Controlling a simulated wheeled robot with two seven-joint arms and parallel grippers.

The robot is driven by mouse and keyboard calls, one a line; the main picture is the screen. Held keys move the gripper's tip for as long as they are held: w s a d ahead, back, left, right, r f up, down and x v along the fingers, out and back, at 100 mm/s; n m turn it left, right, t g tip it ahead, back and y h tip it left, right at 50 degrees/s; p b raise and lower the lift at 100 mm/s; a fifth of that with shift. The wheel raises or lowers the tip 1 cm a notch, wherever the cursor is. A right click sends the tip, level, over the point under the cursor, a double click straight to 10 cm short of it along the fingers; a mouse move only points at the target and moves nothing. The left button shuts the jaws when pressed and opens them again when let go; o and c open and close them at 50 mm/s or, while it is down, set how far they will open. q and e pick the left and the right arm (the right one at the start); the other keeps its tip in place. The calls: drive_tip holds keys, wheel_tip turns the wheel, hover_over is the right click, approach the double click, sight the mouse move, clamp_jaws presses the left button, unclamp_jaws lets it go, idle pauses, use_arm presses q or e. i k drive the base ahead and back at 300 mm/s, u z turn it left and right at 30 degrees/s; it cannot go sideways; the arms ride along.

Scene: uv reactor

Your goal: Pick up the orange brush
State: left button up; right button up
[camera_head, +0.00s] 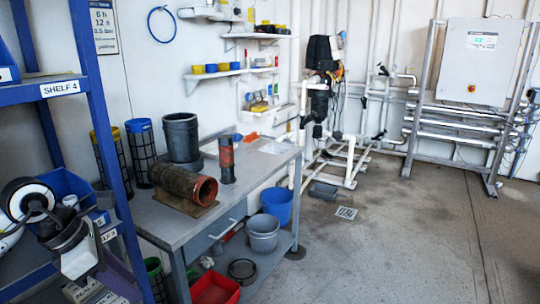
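I cannot clearly make out an orange brush. A small orange item (250,137) lies at the back of the grey workbench (150,215), too small to tell what it is. A thin red-orange item (228,235) lies on the bench's lower shelf, partly hidden by the bench top. My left gripper (84,262) is at the lower left, in front of the blue shelf rack and well apart from both items. Its fingers are not clear, and I see nothing held in it. My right gripper is out of view.
Blue (277,205) and grey (263,233) buckets and a red tray (215,289) are below. The blue rack (103,120) blocks the left. The right floor is clear.

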sight(251, 138)
drive_tip(key=z, duration=0.65)
drive_tip(key=i, duration=2.1)
drive_tip(key=u, duration=0.25)
drive_tip(key=i, duration=2.1)
drive_tip(key=u, duration=0.95)
drive_tip(key=i, duration=0.2)
drive_tip(key=u, duration=0.2)
